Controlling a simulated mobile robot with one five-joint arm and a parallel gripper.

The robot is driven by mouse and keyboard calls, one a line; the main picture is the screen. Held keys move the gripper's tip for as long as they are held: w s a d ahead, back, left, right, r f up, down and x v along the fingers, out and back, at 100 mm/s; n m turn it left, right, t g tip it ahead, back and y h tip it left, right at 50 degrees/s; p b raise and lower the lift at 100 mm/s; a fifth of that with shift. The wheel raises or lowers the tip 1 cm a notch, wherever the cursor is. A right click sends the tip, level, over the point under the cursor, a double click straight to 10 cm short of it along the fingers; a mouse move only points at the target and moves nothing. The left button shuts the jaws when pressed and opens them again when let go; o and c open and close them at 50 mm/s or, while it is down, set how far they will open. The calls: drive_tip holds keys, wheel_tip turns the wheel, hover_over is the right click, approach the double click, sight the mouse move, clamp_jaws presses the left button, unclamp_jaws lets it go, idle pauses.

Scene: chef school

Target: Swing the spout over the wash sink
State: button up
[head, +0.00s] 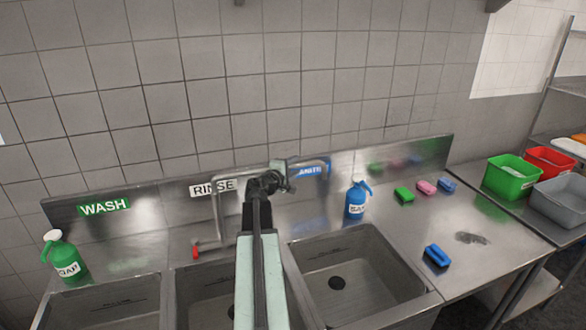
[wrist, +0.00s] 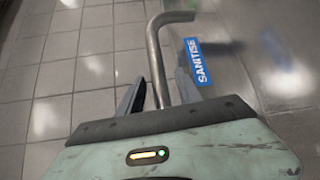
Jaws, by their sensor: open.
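The metal spout (wrist: 155,52) rises between my open fingers in the wrist view and bends right near its top, beside the SANITISE label. In the head view its pipe (head: 312,161) shows right of my gripper (head: 277,182), reaching toward the sanitise side. My gripper (wrist: 158,88) is open around the pipe; I cannot tell whether a finger touches it. The wash sink (head: 105,303) is at far left, below the green WASH label (head: 104,207).
The rinse sink (head: 197,290) lies partly under my arm; the sanitise sink (head: 355,282) is to its right. A green bottle (head: 66,262) stands at left, a blue bottle (head: 356,203) at the back. Sponges lie on the right drainboard (head: 478,232). A red-handled tap (head: 196,250) stands behind the rinse sink.

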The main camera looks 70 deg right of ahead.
drive_tip(key=shift+d+f, duration=0.1)
drive_tip(key=shift+d, duration=0.25)
drive_tip(key=shift+s+a, duration=0.1)
clamp_jaws()
idle(1.1)
